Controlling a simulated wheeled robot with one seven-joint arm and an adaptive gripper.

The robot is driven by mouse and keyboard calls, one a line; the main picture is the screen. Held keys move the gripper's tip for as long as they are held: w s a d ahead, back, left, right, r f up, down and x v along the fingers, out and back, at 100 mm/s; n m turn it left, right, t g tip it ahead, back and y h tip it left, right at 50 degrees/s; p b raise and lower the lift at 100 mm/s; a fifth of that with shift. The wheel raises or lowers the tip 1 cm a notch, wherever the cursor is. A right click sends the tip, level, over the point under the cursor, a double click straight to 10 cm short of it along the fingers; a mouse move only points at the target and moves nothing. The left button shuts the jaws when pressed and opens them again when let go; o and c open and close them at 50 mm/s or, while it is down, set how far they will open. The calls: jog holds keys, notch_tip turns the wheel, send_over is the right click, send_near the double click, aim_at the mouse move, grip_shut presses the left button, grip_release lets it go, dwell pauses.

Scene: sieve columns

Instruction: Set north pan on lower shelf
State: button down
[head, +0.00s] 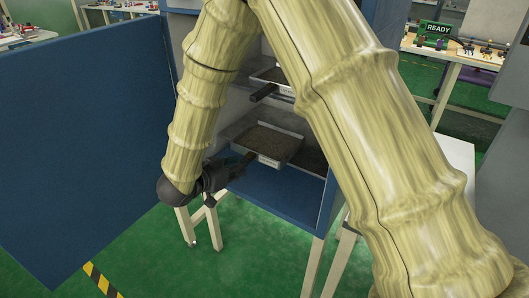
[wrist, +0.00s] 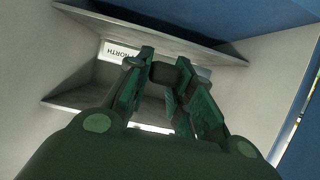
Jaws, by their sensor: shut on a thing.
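The north pan (head: 268,142) is a shallow, light-rimmed tray of dark grains with a dark handle, inside the open blue cabinet. Its label, reading NORTH, shows between two grey surfaces in the wrist view (wrist: 118,54). My gripper (head: 232,168) is shut on the pan's handle at the cabinet's front left; its fingers also flank the dark handle in the wrist view (wrist: 166,72). The pan looks about level. I cannot tell whether its underside touches the shelf.
Another pan (head: 273,77) with a dark handle sits higher in the cabinet. The blue cabinet floor (head: 280,190) is clear below. The blue door (head: 85,140) stands open at left.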

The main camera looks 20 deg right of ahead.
aim_at(259, 158)
jog(key=w+d, duration=0.2)
jog(key=d, duration=0.1)
jog(key=w+d, duration=0.3)
jog(key=w+d+f, duration=0.1)
jog(key=w+d, duration=0.1)
jog(key=d, duration=0.1)
jog(key=shift+w+d+f, duration=0.1)
jog(key=shift+w+d, duration=0.15)
jog(key=shift+w, duration=0.05)
jog(key=shift+f+b, duration=0.4)
jog(key=shift+f, duration=1.35)
jog(key=c, duration=1.3)
grip_release()
jog(key=shift+o, duration=0.2)
jog(key=v, duration=1.2)
jog(key=shift+r+p, duration=0.1)
jog(key=shift+p, duration=0.25)
